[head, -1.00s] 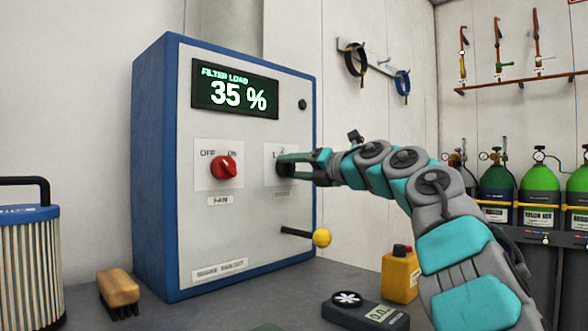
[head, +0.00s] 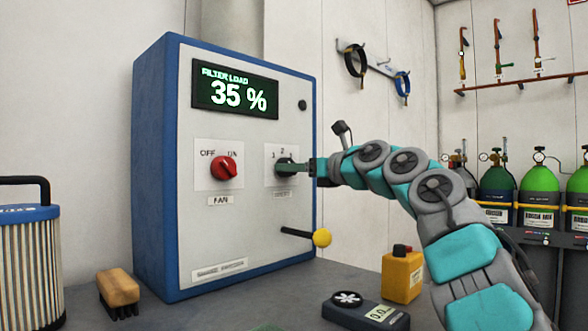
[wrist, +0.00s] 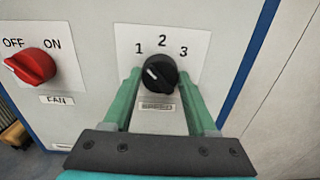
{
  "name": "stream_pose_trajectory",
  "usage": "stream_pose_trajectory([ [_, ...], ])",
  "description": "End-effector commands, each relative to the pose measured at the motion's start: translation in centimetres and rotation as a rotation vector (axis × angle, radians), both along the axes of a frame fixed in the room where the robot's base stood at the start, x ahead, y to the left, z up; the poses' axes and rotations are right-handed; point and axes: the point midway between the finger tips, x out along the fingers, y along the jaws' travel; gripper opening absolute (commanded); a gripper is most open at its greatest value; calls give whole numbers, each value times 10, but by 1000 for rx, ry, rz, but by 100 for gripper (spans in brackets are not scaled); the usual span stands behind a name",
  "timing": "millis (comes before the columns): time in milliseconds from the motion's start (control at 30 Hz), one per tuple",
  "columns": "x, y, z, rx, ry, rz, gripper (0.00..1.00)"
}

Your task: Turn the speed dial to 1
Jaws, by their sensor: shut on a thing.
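The speed dial (wrist: 160,73) is a black round knob on a white plate marked 1, 2 and 3. Its white pointer mark slants to the upper left, toward the 1. My gripper (wrist: 159,84) is shut on the dial, with one green finger on each side of it. In the head view my gripper (head: 289,167) reaches the dial from the right, and its fingers hide most of the knob.
The red fan knob (head: 223,168) is left of the dial on the same cabinet (head: 212,130). A yellow-tipped lever (head: 321,237) sticks out below. The display (head: 235,90) reads filter load 35 %. A brush (head: 118,289), meter (head: 365,312) and yellow bottle (head: 402,276) stand on the bench.

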Motion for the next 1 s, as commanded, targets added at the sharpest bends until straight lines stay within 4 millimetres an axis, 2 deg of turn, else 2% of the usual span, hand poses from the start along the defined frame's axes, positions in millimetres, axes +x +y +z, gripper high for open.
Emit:
stream_pose_trajectory([
  [567,0,1,-1,-25,-22,2,2],
  [600,0,1,-1,-25,-22,2,60],
  [833,0,0,0,-23,-22,1,86],
  [1000,0,0,0,-23,-22,1,88],
])
